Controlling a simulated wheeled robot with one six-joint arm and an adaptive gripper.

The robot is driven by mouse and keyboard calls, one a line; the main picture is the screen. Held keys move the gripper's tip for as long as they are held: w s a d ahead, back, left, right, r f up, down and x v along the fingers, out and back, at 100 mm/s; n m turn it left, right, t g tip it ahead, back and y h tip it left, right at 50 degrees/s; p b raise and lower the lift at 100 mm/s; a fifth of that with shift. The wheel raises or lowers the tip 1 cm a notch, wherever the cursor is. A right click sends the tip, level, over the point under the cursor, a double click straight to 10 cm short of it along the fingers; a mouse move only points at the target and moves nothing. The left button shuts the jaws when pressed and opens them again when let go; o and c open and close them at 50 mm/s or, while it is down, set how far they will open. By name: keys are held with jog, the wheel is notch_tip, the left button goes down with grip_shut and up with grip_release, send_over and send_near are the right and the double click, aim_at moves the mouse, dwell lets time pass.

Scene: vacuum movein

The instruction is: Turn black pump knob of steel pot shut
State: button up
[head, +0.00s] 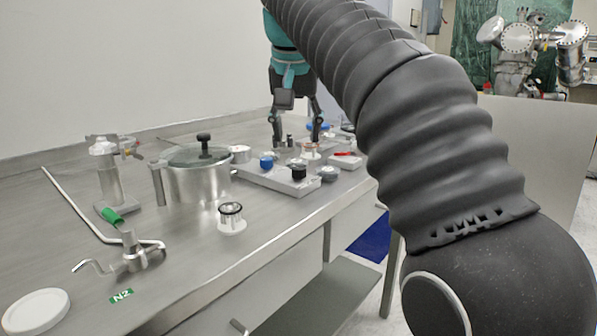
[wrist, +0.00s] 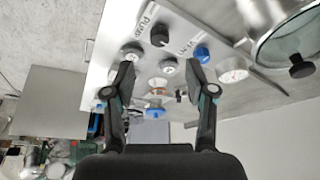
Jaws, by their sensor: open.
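The steel pot (head: 200,183) stands on the steel table with a dark lid and a black lid knob (head: 204,143). In the wrist view the pot (wrist: 268,14) is at the top right. A black knob (head: 299,172) sits on the pale valve panel (head: 252,178) right of the pot. In the wrist view this black knob (wrist: 160,36) is beside a label that seems to read PUMP. My gripper (head: 296,138) is open and empty above the panel's far part. In the wrist view the black knob lies beyond my fingertips (wrist: 161,68), roughly between them, not touched.
A blue knob (wrist: 201,53) sits close to my right-hand fingertip in the wrist view, with round metal fittings (wrist: 168,66) nearby. A white-based part (head: 231,218), a bent steel tube fitting (head: 132,252) and a white disc (head: 36,310) occupy the near table. The table front has free room.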

aim_at(299, 168)
jog(key=b+x, duration=0.2)
jog(key=x, duration=0.6)
jog(key=shift+w+f, duration=0.1)
jog(key=shift+f, duration=0.15)
grip_shut()
